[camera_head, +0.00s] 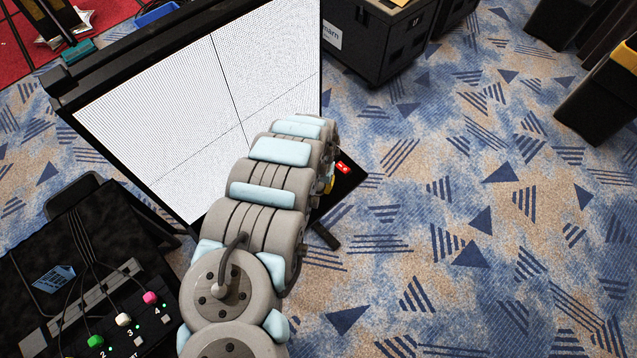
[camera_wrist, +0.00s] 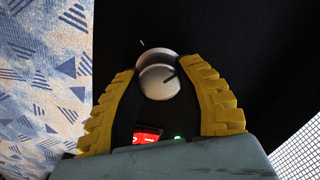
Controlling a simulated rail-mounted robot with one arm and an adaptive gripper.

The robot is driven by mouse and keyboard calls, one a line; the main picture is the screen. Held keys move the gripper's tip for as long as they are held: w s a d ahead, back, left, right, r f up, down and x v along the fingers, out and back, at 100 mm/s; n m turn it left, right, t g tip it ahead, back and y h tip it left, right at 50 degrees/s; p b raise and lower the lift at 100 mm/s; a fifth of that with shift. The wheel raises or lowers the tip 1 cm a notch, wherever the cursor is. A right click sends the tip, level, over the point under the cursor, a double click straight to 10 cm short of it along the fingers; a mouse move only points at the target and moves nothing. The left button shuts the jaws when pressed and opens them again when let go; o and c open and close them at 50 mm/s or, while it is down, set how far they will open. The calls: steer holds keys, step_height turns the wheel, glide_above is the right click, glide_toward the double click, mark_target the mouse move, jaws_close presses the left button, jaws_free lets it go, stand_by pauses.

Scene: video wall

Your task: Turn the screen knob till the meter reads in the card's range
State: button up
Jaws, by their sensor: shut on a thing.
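In the wrist view my gripper (camera_wrist: 160,85) has its two yellow ribbed fingers on either side of a silver round knob (camera_wrist: 159,80). A white tick mark shows on the black panel (camera_wrist: 120,30) above the knob. In the head view my arm hides the knob and most of the gripper. The screen (camera_head: 190,110) is white with fine dots and a dark cross line. No meter reading or card can be made out.
A red lit switch (camera_wrist: 146,136) and a green light (camera_wrist: 178,137) sit just below the knob, partly hidden by my gripper. A black table with several coloured knobs (camera_head: 150,298) stands at the lower left. A black case (camera_head: 375,40) stands behind. Patterned carpet (camera_head: 450,200) is clear to the right.

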mark_target(318, 185)
steer(key=m, duration=0.5)
steer(key=shift+m+p, duration=0.3)
steer(key=shift+p, duration=0.05)
steer(key=m, duration=0.4)
steer(key=shift+f+m, duration=0.1)
steer(key=shift+m, duration=0.3)
steer(key=o, duration=1.2)
steer(key=shift+o, duration=0.2)
step_height(318, 185, up, 12)
